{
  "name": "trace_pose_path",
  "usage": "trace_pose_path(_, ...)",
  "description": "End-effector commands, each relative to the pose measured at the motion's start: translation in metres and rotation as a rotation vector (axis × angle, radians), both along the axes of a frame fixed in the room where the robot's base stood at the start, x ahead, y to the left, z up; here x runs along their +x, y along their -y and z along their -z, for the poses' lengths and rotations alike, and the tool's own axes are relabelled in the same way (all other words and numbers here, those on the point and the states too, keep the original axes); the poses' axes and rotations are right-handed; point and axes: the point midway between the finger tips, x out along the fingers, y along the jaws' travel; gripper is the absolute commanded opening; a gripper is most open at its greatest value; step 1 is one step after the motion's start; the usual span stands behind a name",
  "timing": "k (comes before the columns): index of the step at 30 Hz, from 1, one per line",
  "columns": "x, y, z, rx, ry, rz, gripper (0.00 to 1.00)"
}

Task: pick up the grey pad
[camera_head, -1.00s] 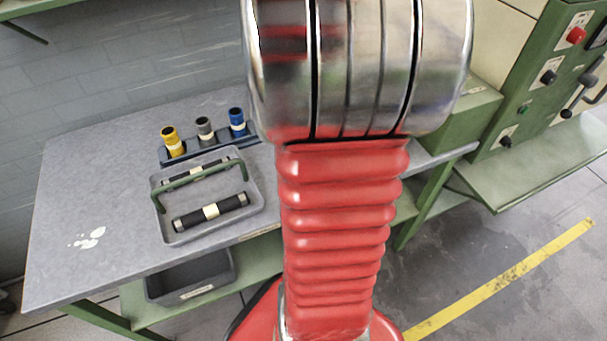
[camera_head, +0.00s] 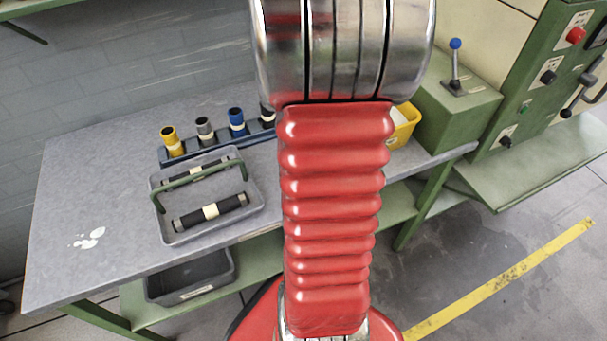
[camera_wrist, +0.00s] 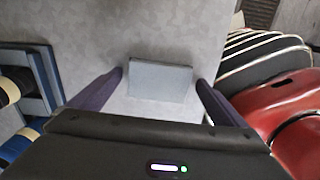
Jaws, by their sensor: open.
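The grey pad (camera_wrist: 160,82) is a small flat-topped light grey block on the grey bench top in the wrist view. My gripper (camera_wrist: 160,77) is open, with one dark finger on the left side of the pad and one on the right. A gap shows between each finger and the pad in this view. Whether the fingertips are level with the pad or above it I cannot tell. In the head view my red arm and metal wrist hide both the pad and the gripper.
A rack (camera_head: 178,158) with yellow, grey, blue and black tubes stands on the bench (camera_head: 75,190). In front is a grey tray (camera_head: 180,238) with a green handle and dark rollers. A yellow bin (camera_head: 403,125) and a green lever box (camera_head: 450,115) are on the right.

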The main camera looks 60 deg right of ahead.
Motion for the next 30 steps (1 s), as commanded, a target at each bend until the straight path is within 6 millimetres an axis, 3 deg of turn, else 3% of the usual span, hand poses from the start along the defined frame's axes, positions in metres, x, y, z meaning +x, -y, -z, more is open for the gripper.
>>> trace_pose_path(14,0.0004,-0.0002,-0.0004,0.0,0.0,-0.001,0.96)
trace_pose_path(30,0.0005,-0.0004,-0.0004,0.0,0.0,-0.001,0.58)
